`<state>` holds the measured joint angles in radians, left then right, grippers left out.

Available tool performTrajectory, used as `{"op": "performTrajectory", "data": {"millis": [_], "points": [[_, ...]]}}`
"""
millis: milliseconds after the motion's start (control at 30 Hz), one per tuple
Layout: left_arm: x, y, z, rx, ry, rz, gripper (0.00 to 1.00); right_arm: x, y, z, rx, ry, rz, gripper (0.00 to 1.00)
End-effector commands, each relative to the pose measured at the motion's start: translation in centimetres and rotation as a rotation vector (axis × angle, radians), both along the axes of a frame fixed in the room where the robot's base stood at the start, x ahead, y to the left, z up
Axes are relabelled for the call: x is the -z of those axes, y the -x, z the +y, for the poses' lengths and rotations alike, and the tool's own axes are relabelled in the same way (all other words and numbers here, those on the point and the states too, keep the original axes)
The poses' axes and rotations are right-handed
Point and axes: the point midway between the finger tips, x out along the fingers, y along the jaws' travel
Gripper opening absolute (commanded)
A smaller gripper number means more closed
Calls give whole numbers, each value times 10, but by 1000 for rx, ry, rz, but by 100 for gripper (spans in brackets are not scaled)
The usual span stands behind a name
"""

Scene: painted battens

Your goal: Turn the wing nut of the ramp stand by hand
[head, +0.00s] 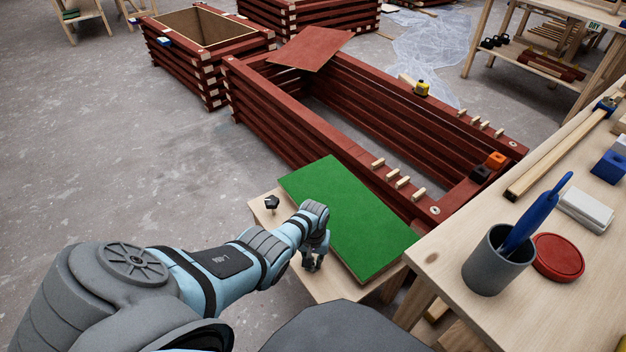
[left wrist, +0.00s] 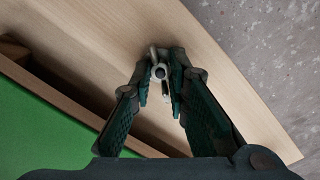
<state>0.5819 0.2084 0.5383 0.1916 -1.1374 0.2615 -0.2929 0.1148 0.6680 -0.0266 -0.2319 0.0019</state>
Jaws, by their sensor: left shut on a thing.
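The ramp stand shows as a pale wooden board (head: 330,286) beside a sloping green panel (head: 345,215). The board (left wrist: 235,105) and the green panel (left wrist: 40,140) also show in the left wrist view. A metal wing nut (left wrist: 160,72) sits on the board between my left fingertips. My left gripper (left wrist: 160,88) is shut on the wing nut, with one finger on each side of it. In the head view my left gripper (head: 313,262) points down at the board's near part, and the nut is too small to make out there. My right gripper is not in view.
A black knob (head: 271,203) stands on the board's far left corner. A long red batten frame (head: 300,135) lies behind the green panel. A workbench (head: 440,265) at the right carries a grey cup (head: 490,268) and a red lid (head: 558,257). The floor at the left is clear.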

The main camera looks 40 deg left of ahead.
Motion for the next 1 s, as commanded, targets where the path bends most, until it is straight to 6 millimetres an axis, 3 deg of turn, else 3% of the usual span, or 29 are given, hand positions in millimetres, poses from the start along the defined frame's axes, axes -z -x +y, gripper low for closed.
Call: {"op": "performTrajectory", "data": {"millis": [467, 1000], "points": [[-1, 0, 1, -447, -3, -1, 0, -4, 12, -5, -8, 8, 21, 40], [0, 0, 1, -915, -2, -1, 0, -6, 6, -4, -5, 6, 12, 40]]}}
